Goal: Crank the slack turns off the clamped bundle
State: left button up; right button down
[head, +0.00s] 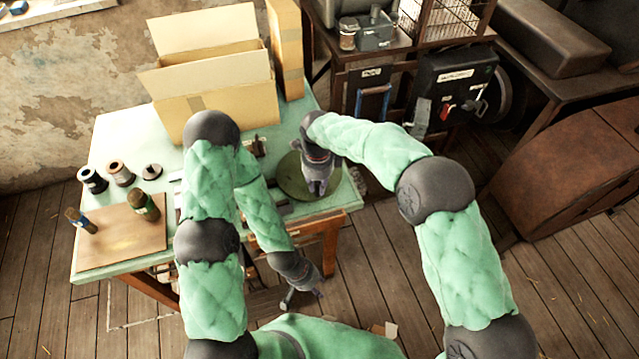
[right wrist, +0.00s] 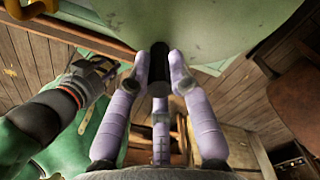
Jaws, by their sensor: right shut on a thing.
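A round dull-green handwheel (head: 294,178) lies at the right end of the pale green table. It also fills the top of the right wrist view (right wrist: 200,22). My right gripper (head: 318,190) is over the wheel's right part. In the right wrist view its fingers (right wrist: 159,75) are shut around a black upright handle (right wrist: 158,62) at the wheel's rim. My left gripper (head: 316,292) hangs low in front of the table edge, apart from the wheel; whether its fingers are open is unclear. The clamped bundle is not discernible; my left arm covers the table's middle.
An open cardboard box (head: 230,100) stands at the table's back. A dark switch box (head: 455,85) is at the right. Wooden floor lies open in front.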

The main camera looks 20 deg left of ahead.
jog(key=c, duration=1.1)
grip_release()
jog(key=shift+r, duration=0.1)
notch_tip(320, 180, up, 12)
jog(key=shift+f, duration=0.15)
jog(key=shift+s, duration=0.1)
